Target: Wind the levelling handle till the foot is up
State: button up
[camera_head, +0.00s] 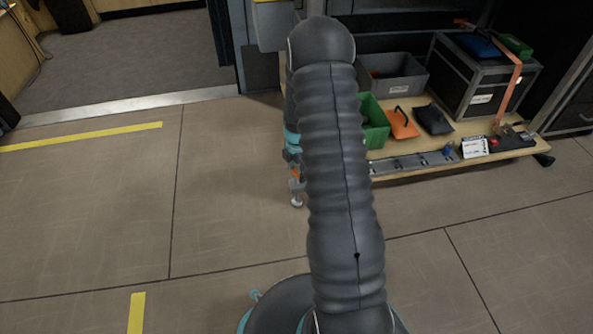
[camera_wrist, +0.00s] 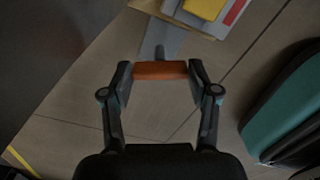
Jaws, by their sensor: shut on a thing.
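The levelling handle's orange grip (camera_wrist: 160,71) lies crosswise in the wrist view, with a grey metal arm (camera_wrist: 153,38) running up from behind it. My gripper (camera_wrist: 160,75) has one fingertip at each end of the grip and is shut on it. In the head view my dark ribbed arm covers most of the work spot. A small patch of orange (camera_head: 295,173) shows at its left edge, above a small metal foot (camera_head: 296,201) close to the floor. Whether the foot touches the floor I cannot tell.
A low wooden bench (camera_head: 405,173) on the right holds a grey bin (camera_head: 398,84), a green bin (camera_head: 375,122), a black case (camera_head: 478,82) and small items. A yellow block (camera_wrist: 205,8) shows at the wrist view's top. The floor at left is clear.

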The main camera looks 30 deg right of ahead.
aim_at(296, 172)
jog(key=o, duration=1.2)
jog(key=shift+w+a+r, duration=0.1)
jog(key=shift+w, duration=0.15)
jog(key=shift+c, duration=0.2)
jog(key=shift+s, duration=0.1)
notch_tip(296, 172, up, 12)
